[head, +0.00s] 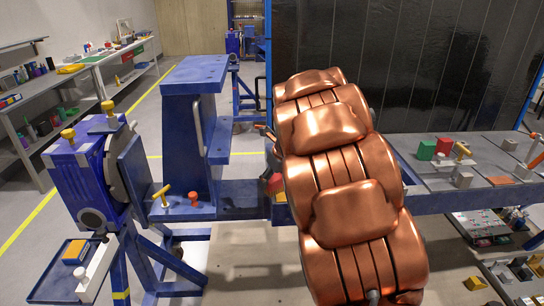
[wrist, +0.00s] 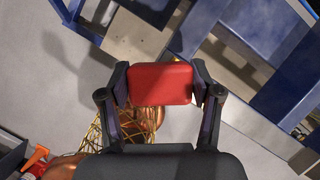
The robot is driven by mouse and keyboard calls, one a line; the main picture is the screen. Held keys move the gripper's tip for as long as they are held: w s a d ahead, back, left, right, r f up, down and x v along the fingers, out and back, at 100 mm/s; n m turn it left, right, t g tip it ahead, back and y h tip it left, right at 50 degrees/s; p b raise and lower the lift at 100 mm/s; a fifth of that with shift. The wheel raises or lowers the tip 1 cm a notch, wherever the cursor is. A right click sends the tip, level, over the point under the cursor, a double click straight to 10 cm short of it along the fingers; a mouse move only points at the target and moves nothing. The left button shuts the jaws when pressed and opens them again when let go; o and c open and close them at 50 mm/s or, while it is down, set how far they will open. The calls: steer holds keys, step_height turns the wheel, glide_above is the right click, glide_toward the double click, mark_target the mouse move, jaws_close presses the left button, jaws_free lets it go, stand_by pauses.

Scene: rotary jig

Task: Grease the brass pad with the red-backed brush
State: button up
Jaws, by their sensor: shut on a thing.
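In the wrist view my gripper (wrist: 160,88) is shut on a red block-like back (wrist: 160,84), held between its two dark fingers; this fits the red-backed brush. Its bristles are not visible. A small red piece (head: 275,183) shows beside the copper-coloured body in the head view; I cannot tell whether it is the same brush. My gripper cannot be made out clearly there. I cannot identify the brass pad with certainty in either view.
A blue jig (head: 95,175) with a round dark plate stands at left. A blue tray (head: 48,284) holds a yellow block (head: 75,251). A large copper-coloured ribbed body hides the centre. A blue bench (head: 455,199) at right carries red and green blocks. Grey floor shows at left.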

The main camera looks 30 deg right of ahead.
steer(key=shift+d+r+p, duration=0.1)
steer(key=shift+r+p, duration=0.6)
steer(key=shift+r, duration=0.25)
step_height(320, 180, up, 4)
steer(key=p, duration=0.3)
steer(key=shift+f, duration=0.15)
